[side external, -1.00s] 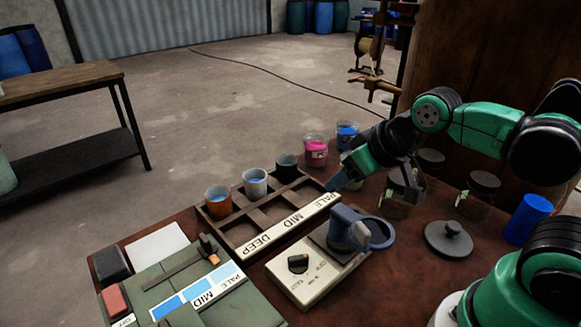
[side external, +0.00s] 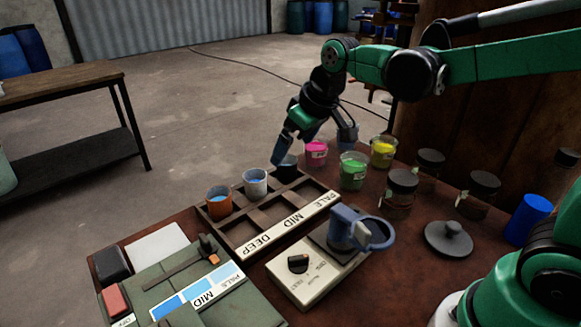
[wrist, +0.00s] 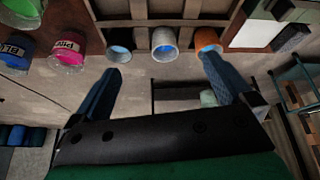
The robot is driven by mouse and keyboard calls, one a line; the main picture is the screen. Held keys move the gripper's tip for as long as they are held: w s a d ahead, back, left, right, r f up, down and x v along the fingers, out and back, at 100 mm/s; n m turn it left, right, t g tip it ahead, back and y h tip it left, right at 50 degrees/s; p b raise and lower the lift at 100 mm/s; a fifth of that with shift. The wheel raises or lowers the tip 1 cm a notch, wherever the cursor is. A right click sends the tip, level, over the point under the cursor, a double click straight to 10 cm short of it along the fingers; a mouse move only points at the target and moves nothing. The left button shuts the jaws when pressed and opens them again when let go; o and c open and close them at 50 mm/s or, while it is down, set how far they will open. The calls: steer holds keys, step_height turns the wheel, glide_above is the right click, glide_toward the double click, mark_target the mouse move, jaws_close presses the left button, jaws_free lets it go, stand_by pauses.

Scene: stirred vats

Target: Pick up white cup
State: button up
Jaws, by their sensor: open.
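The white cup (side external: 255,188), with blue liquid in it, stands upright in the back row of the wooden rack between an orange cup (side external: 219,206) and a dark cup (side external: 287,172). My gripper (side external: 312,156) is open and empty, above and to the right of the white cup, near the dark cup. In the wrist view the white cup (wrist: 164,46) appears in the gap between my spread fingertips (wrist: 161,66), a little beyond them. The orange cup (wrist: 207,42) and dark cup (wrist: 119,46) flank it there.
The compartmented rack (side external: 262,240) has empty front cells. Pink (side external: 316,153), green (side external: 353,172) and yellow (side external: 383,151) paint pots stand to its right. A device holding a blue-grey mug (side external: 352,229) stands in front. Lidded jars (side external: 401,187) are further right.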

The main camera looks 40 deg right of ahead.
steer(key=n+g, duration=0.2)
glide_toward(255, 177)
steer(key=shift+s+a+f+y, duration=0.15)
steer(key=shift+s+a+f, duration=0.1)
steer(key=shift+f, duration=0.3)
steer(key=shift+s+a+f+y, duration=0.15)
steer(key=shift+s+a+f, duration=0.05)
steer(key=shift+f, duration=0.35)
steer(key=shift+w+a+f, duration=0.1)
steer(key=shift+w+f, duration=0.25)
steer(key=shift+f, duration=0.3)
steer(key=shift+x, duration=2.5)
steer(key=c, duration=1.3)
steer(key=shift+c, duration=0.2)
steer(key=shift+r, duration=0.15)
